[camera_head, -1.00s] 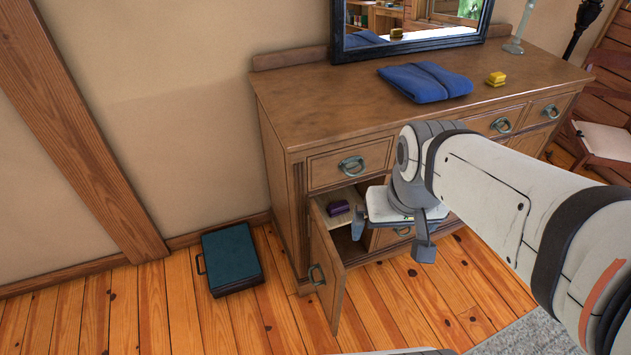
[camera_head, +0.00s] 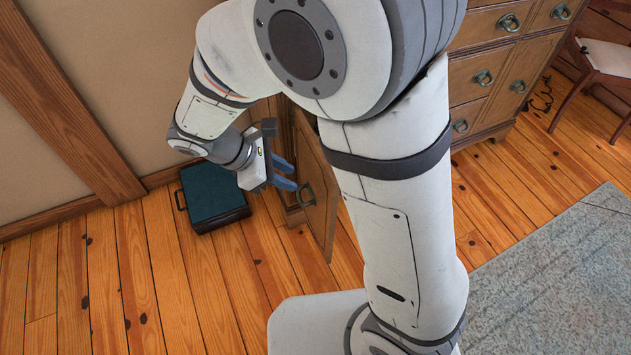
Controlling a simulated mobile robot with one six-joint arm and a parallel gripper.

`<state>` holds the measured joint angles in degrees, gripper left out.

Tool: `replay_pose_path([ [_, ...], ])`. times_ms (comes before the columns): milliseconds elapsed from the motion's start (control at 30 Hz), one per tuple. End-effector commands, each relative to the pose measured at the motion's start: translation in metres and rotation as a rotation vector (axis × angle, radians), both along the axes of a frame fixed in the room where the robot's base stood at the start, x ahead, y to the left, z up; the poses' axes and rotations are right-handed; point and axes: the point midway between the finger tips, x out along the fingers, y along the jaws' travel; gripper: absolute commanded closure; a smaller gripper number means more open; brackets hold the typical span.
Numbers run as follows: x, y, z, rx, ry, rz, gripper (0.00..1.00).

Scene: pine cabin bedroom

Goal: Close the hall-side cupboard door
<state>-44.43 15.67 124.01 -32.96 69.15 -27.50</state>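The cupboard door (camera_head: 321,208) stands swung open at the left end of the wooden dresser (camera_head: 541,52). Its ring handle (camera_head: 306,194) shows on its left side. My gripper (camera_head: 293,174) is just left of the door, on the handle side, with its two blue-grey fingers apart and pointing right toward the door. I see nothing between them. I cannot tell whether a fingertip touches the door. My arm hides the cupboard opening, its inside and most of the dresser top.
A dark teal case (camera_head: 214,195) lies on the floor against the wall, left of the door and close to my gripper. A grey rug (camera_head: 560,275) covers the floor at right. A chair (camera_head: 600,62) stands at the far right. Plank floor at lower left is clear.

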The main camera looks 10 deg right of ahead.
Motion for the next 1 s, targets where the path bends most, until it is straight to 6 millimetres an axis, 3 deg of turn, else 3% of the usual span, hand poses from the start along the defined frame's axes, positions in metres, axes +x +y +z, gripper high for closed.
replay_pose_path([
  [33,0.0,0.013,-0.022,-0.041,0.021,0.071,0.76],
  [100,0.0,0.024,-0.033,-0.083,0.038,0.138,0.82],
  [333,0.002,0.029,-0.046,-0.126,0.057,0.204,1.0],
  [833,0.019,-0.038,-0.116,-0.123,0.057,0.197,1.0],
  [1000,0.026,-0.062,-0.111,-0.119,0.053,0.197,1.0],
])
